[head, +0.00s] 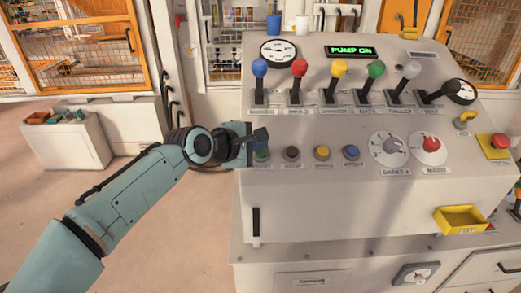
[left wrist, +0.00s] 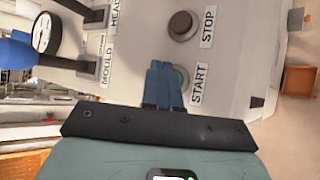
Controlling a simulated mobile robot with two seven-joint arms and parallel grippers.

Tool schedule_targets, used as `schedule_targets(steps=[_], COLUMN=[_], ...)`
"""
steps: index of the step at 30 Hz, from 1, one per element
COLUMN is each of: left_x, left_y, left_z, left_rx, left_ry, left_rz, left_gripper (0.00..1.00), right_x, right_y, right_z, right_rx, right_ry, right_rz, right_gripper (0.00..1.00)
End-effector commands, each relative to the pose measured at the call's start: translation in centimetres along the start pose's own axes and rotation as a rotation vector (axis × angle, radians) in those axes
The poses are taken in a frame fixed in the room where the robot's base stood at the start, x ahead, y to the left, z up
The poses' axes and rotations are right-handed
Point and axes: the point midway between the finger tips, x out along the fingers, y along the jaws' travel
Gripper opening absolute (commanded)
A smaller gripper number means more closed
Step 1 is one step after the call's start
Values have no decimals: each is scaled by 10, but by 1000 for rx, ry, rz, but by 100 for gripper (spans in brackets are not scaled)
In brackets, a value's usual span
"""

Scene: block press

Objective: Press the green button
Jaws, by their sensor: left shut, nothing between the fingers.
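The green button (head: 262,155) is at the left end of the button row on the grey console. It also shows in the left wrist view (left wrist: 183,75), beside the label START, partly hidden by my fingers. My left gripper (head: 262,136) is shut and empty, with its fingertips over the green button. In the left wrist view the closed blue fingers (left wrist: 162,70) overlap the button's edge. I cannot tell whether they touch it. My right gripper is not in view.
Dark (head: 291,153), yellow (head: 322,153) and blue (head: 352,153) buttons sit to the right. Several coloured levers, such as the blue one (head: 259,68), stand behind. Two dials (head: 430,145) and a red button (head: 501,141) are farther right. A display (head: 351,51) reads PUMP ON.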

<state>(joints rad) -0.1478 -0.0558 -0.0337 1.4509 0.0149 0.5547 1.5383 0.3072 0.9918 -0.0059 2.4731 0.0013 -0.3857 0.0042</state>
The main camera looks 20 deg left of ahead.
Motion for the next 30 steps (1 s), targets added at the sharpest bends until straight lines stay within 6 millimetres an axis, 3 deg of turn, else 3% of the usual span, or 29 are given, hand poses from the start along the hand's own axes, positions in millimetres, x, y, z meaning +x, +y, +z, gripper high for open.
schedule_targets(steps=[18,30], left_x=[-40,-41], left_y=[31,30], left_z=[29,30], left_rx=[1,0], left_ry=[0,0], left_rz=[2,1], left_gripper=[0,0], right_x=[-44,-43], right_y=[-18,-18], right_z=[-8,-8], right_rx=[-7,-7], right_ry=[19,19], right_rz=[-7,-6], right_gripper=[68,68])
